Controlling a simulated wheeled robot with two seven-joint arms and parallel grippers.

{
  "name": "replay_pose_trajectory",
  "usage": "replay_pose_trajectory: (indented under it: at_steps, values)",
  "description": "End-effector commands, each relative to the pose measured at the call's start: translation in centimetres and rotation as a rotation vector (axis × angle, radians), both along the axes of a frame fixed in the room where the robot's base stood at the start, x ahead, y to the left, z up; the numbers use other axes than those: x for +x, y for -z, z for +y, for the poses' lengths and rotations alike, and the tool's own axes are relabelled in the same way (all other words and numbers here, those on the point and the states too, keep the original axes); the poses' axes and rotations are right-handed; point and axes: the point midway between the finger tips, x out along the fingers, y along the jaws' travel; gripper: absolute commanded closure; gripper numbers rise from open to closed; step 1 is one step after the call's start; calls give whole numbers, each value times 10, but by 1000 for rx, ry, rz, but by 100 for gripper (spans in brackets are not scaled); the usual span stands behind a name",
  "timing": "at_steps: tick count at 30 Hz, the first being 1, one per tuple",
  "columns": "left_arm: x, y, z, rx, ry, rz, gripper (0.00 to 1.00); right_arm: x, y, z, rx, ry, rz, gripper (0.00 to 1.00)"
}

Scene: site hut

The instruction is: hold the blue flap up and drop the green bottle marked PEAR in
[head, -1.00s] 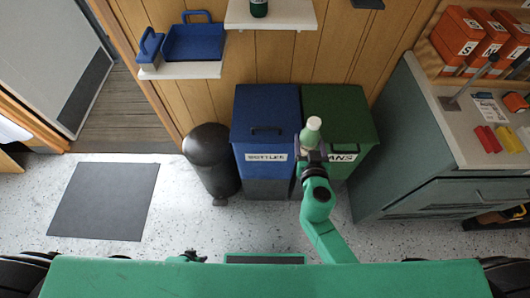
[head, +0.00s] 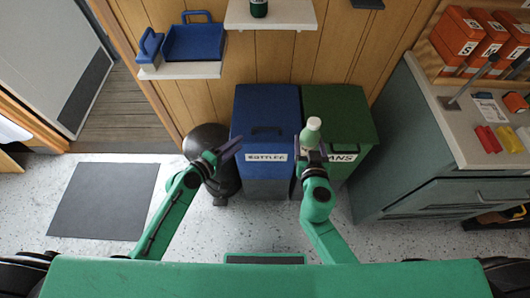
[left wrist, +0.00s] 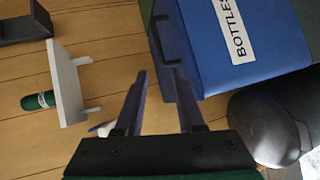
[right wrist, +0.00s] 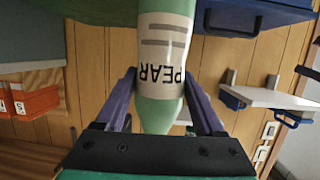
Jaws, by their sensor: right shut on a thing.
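The blue bin (head: 266,175) labelled BOTTLES stands against the wood wall, its blue flap (head: 265,105) down with a dark handle (head: 265,131). My left gripper (head: 228,150) is open and empty, to the left of the bin's front, apart from the handle. In the left wrist view, its fingers (left wrist: 158,82) are spread below the blue bin (left wrist: 215,65) and handle (left wrist: 170,40). My right gripper (head: 313,150) is shut on the green bottle (head: 311,134), held upright in front of the bins. The right wrist view shows PEAR on the bottle (right wrist: 163,72).
A green bin (head: 345,110), its label partly covered, adjoins the blue bin on the right. A black round bin (head: 205,140) stands left, behind my left gripper. A shelf (head: 270,16) with another green bottle (head: 259,8) is above. A grey cabinet (head: 410,140) stands right.

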Motion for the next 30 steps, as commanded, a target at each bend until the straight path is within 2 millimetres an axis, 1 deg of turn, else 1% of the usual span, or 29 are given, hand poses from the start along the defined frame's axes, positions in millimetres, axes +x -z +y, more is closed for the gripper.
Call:
replay_pose_trajectory:
  at_steps: [5, 30]
  values:
    - [9, 3, -6, -2, -2, -1, 62, 0, 0, 0, 0, 0, 0, 74]
    - [73, 28, -55, 2, 0, -1, 62, 0, 0, 0, 0, 0, 0, 74]
